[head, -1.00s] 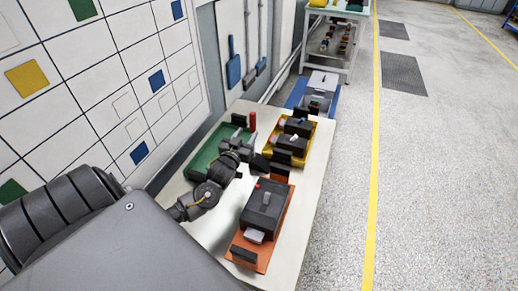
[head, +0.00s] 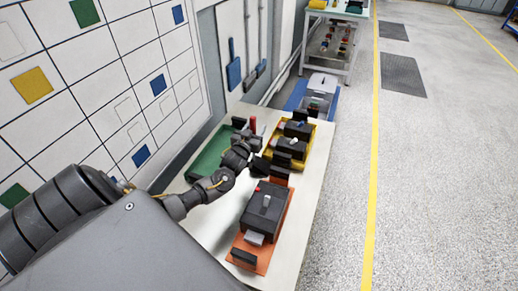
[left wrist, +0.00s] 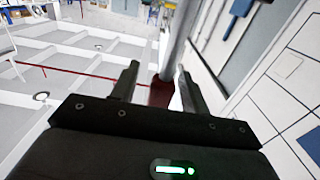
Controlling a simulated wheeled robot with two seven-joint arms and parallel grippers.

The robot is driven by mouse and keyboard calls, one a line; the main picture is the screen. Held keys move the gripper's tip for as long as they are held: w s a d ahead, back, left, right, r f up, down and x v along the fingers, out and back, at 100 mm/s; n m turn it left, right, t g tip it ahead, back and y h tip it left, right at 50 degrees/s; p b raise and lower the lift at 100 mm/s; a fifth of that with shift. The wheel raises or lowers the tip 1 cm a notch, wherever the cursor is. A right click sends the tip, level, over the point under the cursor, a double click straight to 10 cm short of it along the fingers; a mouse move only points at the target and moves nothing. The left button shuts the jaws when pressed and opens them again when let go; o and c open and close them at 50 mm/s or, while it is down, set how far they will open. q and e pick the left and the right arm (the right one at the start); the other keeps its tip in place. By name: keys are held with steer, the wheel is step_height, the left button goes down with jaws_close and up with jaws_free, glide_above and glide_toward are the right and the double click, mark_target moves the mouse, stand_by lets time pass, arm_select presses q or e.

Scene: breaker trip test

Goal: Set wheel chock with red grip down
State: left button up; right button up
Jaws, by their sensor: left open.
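A small red upright piece (head: 252,123), which looks like the red grip, shows at the far end of the green tray (head: 207,160) in the head view. The chock's body cannot be made out there. My left gripper (head: 257,141) is just in front of the red piece, over the tray's right side. In the left wrist view, my open left gripper (left wrist: 157,78) has a dark red part (left wrist: 161,92) between or just beyond its fingers, with a grey post-like shape above it. Contact cannot be told. My right gripper is not in view.
An orange plate with a dark breaker box (head: 264,211) lies at the table's near end. A yellow tray (head: 299,158) with dark boxes is right of my gripper. A blue mat with a grey box (head: 322,84) lies beyond. The tiled wall (head: 110,100) is close on the left.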

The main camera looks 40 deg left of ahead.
arm_select(q)
jaws_close()
stand_by(1.1)
steer(key=shift+r, duration=0.15)
